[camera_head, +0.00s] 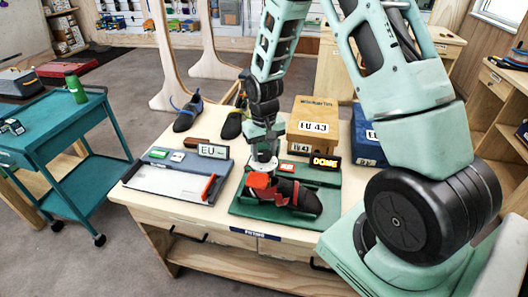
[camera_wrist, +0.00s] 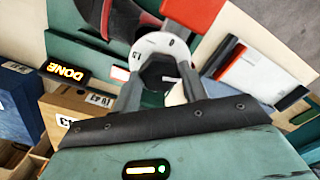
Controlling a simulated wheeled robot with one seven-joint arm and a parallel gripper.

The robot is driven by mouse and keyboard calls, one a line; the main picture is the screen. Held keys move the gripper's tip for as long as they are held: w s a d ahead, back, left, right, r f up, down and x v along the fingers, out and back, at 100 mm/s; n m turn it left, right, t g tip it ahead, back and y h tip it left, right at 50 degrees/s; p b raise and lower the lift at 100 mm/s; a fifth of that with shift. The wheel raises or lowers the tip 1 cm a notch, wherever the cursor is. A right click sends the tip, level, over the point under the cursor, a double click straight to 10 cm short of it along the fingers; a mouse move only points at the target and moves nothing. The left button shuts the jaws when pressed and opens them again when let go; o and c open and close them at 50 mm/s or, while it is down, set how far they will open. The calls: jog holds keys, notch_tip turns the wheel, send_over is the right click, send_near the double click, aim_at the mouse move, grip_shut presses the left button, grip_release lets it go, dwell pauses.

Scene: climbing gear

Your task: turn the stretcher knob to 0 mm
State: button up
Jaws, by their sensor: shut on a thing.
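The shoe stretcher is a green base (camera_head: 240,209) on the workbench with a dark red-and-black climbing shoe (camera_head: 300,198) on it. At its back is a pale round dial (camera_wrist: 150,43) with numbers, of which "15" and "0" can be read in the wrist view. The dark knob (camera_wrist: 158,70) sits in the middle of this dial. My gripper (camera_wrist: 160,84) has a finger on each side of the knob and is shut on it. In the head view my gripper (camera_head: 264,154) comes down from above and hides most of the knob. The pointer mark cannot be made out.
A lit "DONE" sign (camera_head: 325,162) stands behind the stretcher. A grey measuring board (camera_head: 165,180) with a red slider lies to the left. An "EU 43" box (camera_head: 312,118) and a blue box (camera_head: 367,140) stand behind. Shoes (camera_head: 187,114) lie at the back left.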

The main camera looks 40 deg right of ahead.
aim_at(264, 154)
jog(key=n, duration=0.3)
jog(key=shift+n, duration=0.4)
jog(key=n, duration=0.3)
jog(key=shift+n+p, duration=0.3)
jog(key=shift+p, duration=0.05)
jog(key=n+p, duration=0.1)
jog(key=n, duration=0.3)
jog(key=shift+n+p, duration=0.6)
jog(key=shift+n, duration=1.1)
jog(key=o, duration=1)
jog(key=shift+r, duration=0.1)
notch_tip(264, 154, up, 17)
jog(key=b, duration=0.2)
